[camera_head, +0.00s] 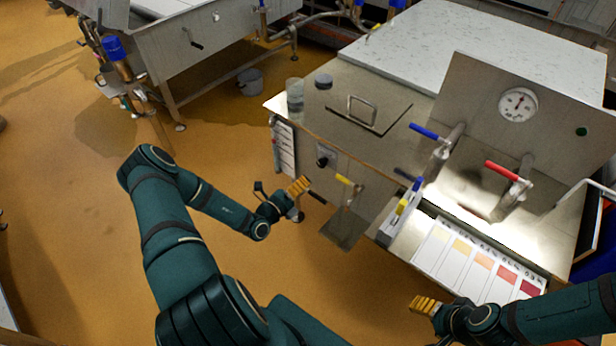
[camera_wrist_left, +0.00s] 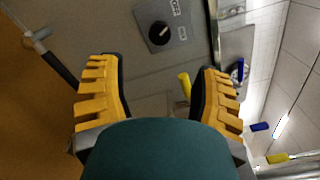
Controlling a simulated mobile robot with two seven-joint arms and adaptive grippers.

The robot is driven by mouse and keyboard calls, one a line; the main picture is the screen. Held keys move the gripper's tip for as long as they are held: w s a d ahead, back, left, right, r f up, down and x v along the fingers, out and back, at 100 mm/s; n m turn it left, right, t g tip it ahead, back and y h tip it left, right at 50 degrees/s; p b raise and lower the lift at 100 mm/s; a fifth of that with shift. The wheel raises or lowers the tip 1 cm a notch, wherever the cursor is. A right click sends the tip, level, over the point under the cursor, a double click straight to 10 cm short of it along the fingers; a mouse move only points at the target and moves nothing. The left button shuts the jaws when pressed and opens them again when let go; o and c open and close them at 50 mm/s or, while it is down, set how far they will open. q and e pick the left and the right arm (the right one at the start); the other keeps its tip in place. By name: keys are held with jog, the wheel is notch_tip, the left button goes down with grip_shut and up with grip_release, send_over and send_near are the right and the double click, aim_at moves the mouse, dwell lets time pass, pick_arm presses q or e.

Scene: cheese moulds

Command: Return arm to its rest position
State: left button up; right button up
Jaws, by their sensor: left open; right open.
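My left gripper (camera_head: 299,187) hangs in front of the steel bench's front panel, at the end of my teal arm from the left. In the left wrist view my left gripper (camera_wrist_left: 157,80) shows two yellow toothed fingers spread wide with nothing between their tips. My right gripper (camera_head: 424,305) is at the lower right, by the colour chart, with yellow fingers; no held object shows. The black rotary knob (camera_head: 326,157) on the panel also shows in the left wrist view (camera_wrist_left: 160,33). A yellow lever (camera_head: 343,180) is right of it.
The orange floor (camera_head: 70,220) at left is mostly free.

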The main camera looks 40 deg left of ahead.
pick_arm(q)
jog(key=shift+s, duration=0.35)
dwell(0.3)
jog(key=s+d+m+g+h, duration=0.3)
jog(key=d+m+g+h, duration=0.15)
jog(key=d, duration=0.35)
jog(key=s+d+m+g+h, duration=0.2)
jog(key=d+m+g+h, duration=0.1)
jog(key=d+m, duration=0.35)
jog(key=s+d+m+g+h, duration=0.3)
jog(key=d+m+h, duration=0.15)
jog(key=d, duration=0.45)
jog(key=s+d+f+m+g+y, duration=0.1)
jog(key=s+f+m+g+y, duration=0.1)
jog(key=s+m+g+y, duration=0.45)
jog(key=s+d+f+m+g+y, duration=0.15)
jog(key=s+m+g, duration=0.25)
jog(key=s+m, duration=0.65)
jog(key=w+d+r+m+t+y, duration=0.1)
jog(key=w+r+m+t, duration=0.3)
jog(key=w+m, duration=0.6)
notch_tip(320, 180, up, 3)
jog(key=d+m, duration=0.1)
jog(key=m, duration=0.2)
jog(key=shift+d+f+t+y, duration=0.15)
jog(key=shift+t+y, duration=0.15)
jog(key=shift+y, duration=0.1)
jog(key=shift+w, duration=0.1)
